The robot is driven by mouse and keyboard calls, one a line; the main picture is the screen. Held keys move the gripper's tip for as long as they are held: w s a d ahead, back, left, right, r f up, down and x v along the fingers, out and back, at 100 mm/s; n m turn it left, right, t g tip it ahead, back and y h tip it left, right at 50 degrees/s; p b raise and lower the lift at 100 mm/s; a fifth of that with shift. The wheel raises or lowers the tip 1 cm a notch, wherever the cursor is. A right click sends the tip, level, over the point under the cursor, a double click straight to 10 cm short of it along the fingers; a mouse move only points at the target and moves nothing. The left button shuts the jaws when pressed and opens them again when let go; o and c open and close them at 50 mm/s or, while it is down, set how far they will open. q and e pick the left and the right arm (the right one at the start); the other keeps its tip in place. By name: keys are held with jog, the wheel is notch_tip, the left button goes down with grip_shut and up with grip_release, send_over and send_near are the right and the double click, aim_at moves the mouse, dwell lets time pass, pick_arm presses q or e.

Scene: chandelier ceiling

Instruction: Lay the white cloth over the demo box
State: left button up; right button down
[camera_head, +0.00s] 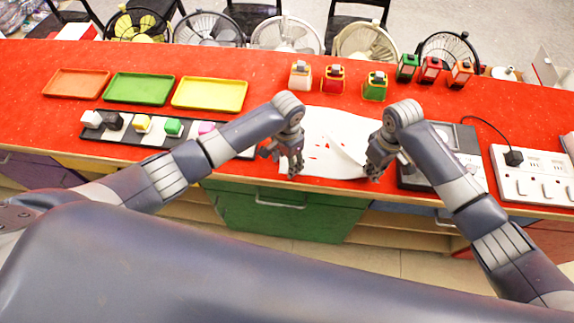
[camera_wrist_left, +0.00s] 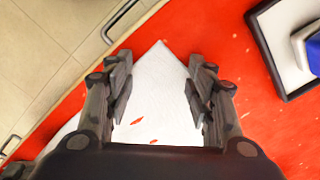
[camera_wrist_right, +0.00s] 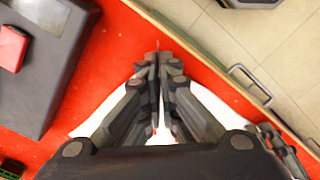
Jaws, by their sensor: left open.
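The white cloth (camera_head: 325,130) lies on the red counter between my grippers, with small red patches showing through it. My left gripper (camera_head: 282,169) is open at its front left part; in the left wrist view a flat cloth corner (camera_wrist_left: 160,75) shows between the spread fingers. My right gripper (camera_head: 373,172) is shut on the front right part of the cloth, which rises in a fold toward it. In the right wrist view the fingertips (camera_wrist_right: 157,58) meet, with cloth on both sides. A dark grey box (camera_head: 462,139), apparently the demo box, sits right of the cloth, partly hidden by my right arm.
White power strips (camera_head: 530,178) with a black plug lie at the right. Orange, green and yellow trays (camera_head: 209,94) and a black block rack (camera_head: 97,133) are at the left. The counter's front edge is close.

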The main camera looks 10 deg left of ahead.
pick_arm(q)
jog(key=shift+f, duration=0.25)
grip_shut()
dwell(0.4)
jog(key=shift+r, duration=2.5)
